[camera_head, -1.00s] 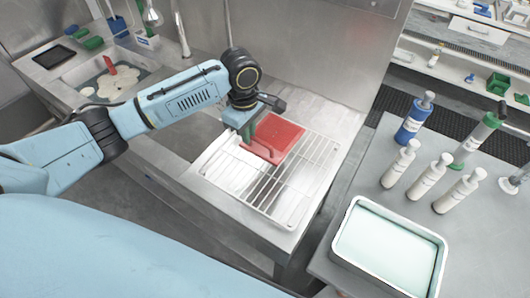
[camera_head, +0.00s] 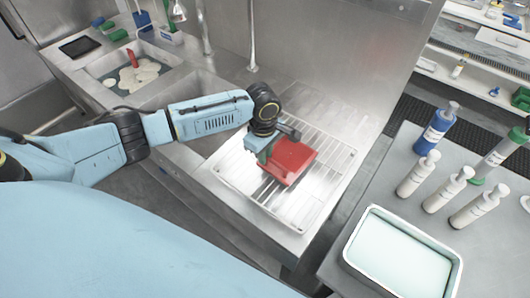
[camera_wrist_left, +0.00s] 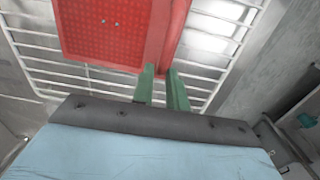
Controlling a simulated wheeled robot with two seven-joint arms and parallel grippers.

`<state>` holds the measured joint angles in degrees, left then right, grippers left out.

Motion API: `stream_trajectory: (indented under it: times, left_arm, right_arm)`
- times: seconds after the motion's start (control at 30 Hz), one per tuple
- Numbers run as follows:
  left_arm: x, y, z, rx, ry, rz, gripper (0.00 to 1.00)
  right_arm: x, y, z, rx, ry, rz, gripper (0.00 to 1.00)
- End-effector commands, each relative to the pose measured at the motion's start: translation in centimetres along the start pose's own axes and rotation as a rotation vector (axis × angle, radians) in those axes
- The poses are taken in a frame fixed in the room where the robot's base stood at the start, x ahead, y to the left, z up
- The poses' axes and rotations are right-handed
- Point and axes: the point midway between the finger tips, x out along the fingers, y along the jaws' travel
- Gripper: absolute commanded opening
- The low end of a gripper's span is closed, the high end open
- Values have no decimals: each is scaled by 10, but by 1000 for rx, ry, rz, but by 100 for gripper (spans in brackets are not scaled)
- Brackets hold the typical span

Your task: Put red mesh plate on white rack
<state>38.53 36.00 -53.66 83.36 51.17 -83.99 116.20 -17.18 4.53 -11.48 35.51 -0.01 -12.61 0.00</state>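The red mesh plate (camera_head: 291,161) is at the white wire rack (camera_head: 318,187), over its upper middle part. My left gripper (camera_head: 262,152) is at the plate's left side. In the left wrist view, the plate's perforated face (camera_wrist_left: 105,30) and raised edge fill the top. The green fingers (camera_wrist_left: 162,88) are close together with the plate's edge between them, so the gripper looks shut on it. The rack's bars show behind the plate. I cannot tell whether the plate touches the bars. My right gripper is not in view.
The rack lies on a metal counter beside a sink (camera_head: 135,70) at the left. A table at the right holds a metal tray (camera_head: 402,252) and several bottles (camera_head: 436,128). A steel wall stands behind the rack. The rack's lower part is free.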

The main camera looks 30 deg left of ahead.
Motion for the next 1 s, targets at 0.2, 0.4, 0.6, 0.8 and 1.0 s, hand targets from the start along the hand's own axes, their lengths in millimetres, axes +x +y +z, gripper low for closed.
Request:
stream_trajectory:
  times: [0.2,0.4,0.6,0.8,1.0]
  left_arm:
    - [0,0,0,0,0,0,32]
    - [-1,0,0,1,0,0,32]
    - [-25,1,0,1,-2,3,32]
    - [-69,1,0,1,-1,4,32]
    - [-104,1,0,0,-1,2,32]
  right_arm:
    - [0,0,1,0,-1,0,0]
    - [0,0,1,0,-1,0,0]
    - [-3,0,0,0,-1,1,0]
    - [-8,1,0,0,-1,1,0]
    - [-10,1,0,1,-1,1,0]
